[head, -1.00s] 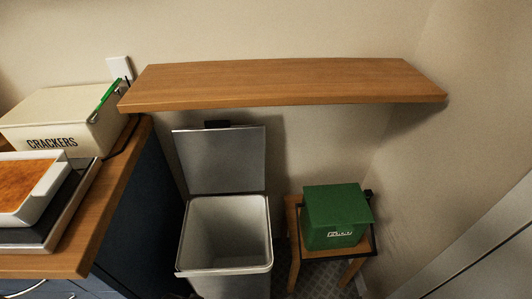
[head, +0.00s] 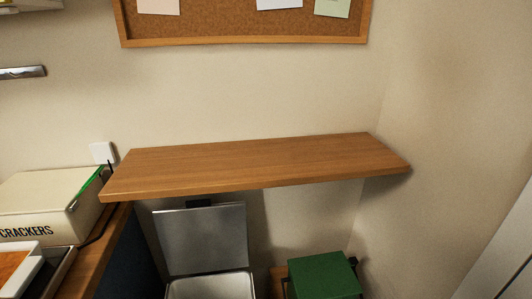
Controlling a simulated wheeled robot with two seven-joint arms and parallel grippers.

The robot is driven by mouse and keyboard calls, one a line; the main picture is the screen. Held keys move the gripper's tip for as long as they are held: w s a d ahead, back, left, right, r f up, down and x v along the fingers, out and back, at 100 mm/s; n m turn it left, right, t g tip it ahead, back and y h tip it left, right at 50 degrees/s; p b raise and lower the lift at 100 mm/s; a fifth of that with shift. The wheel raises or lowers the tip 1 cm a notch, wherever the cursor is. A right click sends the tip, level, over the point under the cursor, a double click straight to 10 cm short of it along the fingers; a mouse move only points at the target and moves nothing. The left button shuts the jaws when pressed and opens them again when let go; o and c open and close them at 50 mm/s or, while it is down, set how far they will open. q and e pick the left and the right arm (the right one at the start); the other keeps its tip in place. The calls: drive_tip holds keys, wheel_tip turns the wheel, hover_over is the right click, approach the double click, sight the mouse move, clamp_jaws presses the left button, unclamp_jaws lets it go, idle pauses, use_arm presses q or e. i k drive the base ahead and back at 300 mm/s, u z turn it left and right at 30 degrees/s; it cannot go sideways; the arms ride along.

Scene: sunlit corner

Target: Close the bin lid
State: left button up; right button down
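The bin (head: 211,287) stands on the floor under the wooden wall shelf, low in the head view. Only the top of its pale opening shows; its body is cut off by the bottom edge. Its grey lid (head: 207,240) stands raised and upright at the back of the opening, against the wall side. The lid's upper edge is close below the shelf's front edge. Neither of my grippers is in view.
The wooden shelf (head: 255,167) overhangs the bin. A counter (head: 105,255) with a crackers box (head: 45,207) and a white dish (head: 20,262) is at left. A green box (head: 323,276) is right of the bin. A corkboard (head: 230,22) hangs above.

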sight(201, 236)
drive_tip(key=u, duration=0.8)
drive_tip(key=k, duration=1.05)
drive_tip(key=z, duration=0.8)
